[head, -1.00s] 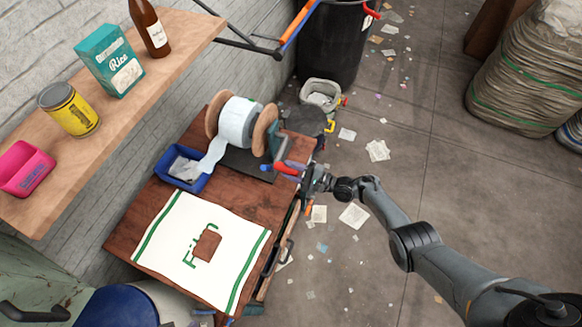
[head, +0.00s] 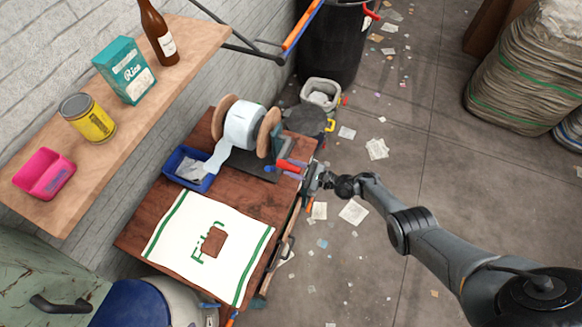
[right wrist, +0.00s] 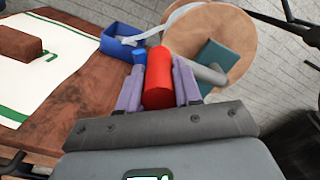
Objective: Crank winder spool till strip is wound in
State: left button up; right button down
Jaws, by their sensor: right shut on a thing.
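The winder spool (head: 246,122) has two round wooden flanges and a pale strip around its core, at the back of the wooden bench. The pale strip (head: 219,158) runs from the spool down to a blue tray (head: 196,184), where some of it lies crumpled. A teal crank arm (head: 278,141) with a red handle (head: 289,166) is on the spool's right side. My right gripper (head: 302,172) is shut on the red handle; the right wrist view shows the handle (right wrist: 157,85) between its two fingers. My left gripper is not in view.
A white cloth (head: 170,240) with a brown block (head: 213,242) lies on the bench (head: 265,205). A shelf (head: 140,120) at the left holds a pink tub, yellow can, rice box and bottle. A black bin (head: 332,45) stands behind. Paper scraps litter the open floor at right.

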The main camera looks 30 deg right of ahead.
dwell(0.3)
jog(key=c, duration=0.8)
grip_release()
jog(key=shift+s+d, duration=0.1)
jog(key=p+v, duration=0.1)
jog(key=v, duration=0.9)
jog(key=shift+s+d+p, duration=0.2)
jog(key=shift+p, duration=0.2)
